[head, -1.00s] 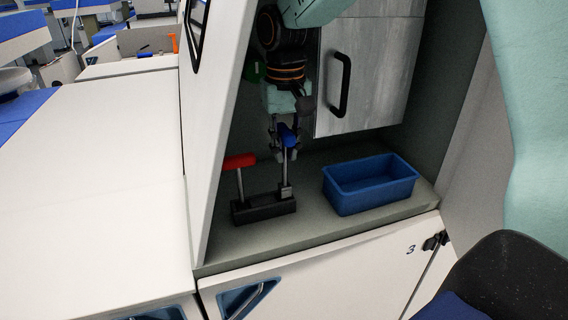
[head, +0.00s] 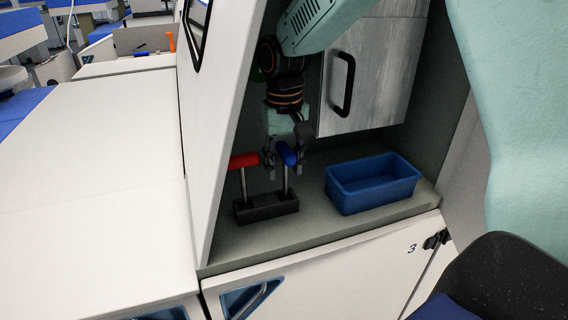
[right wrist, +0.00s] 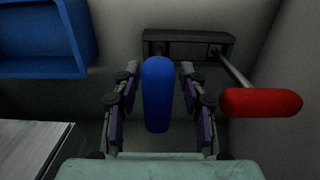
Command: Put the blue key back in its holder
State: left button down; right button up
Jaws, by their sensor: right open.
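The blue key (head: 287,154) stands upright in the right part of the black holder (head: 266,208), its shaft reaching down into the block. The red key (head: 243,160) stands at the holder's left end. My right gripper (head: 285,168) is open, with its fingers on either side of the blue handle. In the right wrist view the blue key (right wrist: 157,95) lies between the fingers, with a gap on both sides; the red key (right wrist: 260,102) is to the right. The blue handle hides the blue key's foot there. My left gripper is not in view.
A blue bin (head: 372,186) stands right of the holder on the grey shelf (head: 318,222). A grey cabinet door with a black handle (head: 344,85) is above. A white side panel (head: 222,110) bounds the left.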

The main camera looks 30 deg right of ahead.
aim_at(284, 147)
jog(key=shift+s+d+r, duration=0.1)
jog(key=shift+s+r, duration=0.1)
jog(key=shift+s, duration=0.15)
jog(key=shift+r, duration=0.3)
jog(key=r, duration=0.3)
jog(key=w+r+b, duration=0.1)
jog(key=r, duration=0.1)
jog(key=shift+r, duration=0.3)
jog(key=r, duration=0.3)
jog(key=s+r, duration=0.1)
jog(key=r, duration=0.1)
jog(key=shift+r+b, duration=0.3)
jog(key=shift+r, duration=0.05)
jog(key=shift+w+f, duration=0.1)
jog(key=shift+w, duration=0.35)
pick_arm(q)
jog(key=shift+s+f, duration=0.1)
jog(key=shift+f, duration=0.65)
pick_arm(e)
jog(key=shift+s, duration=0.1)
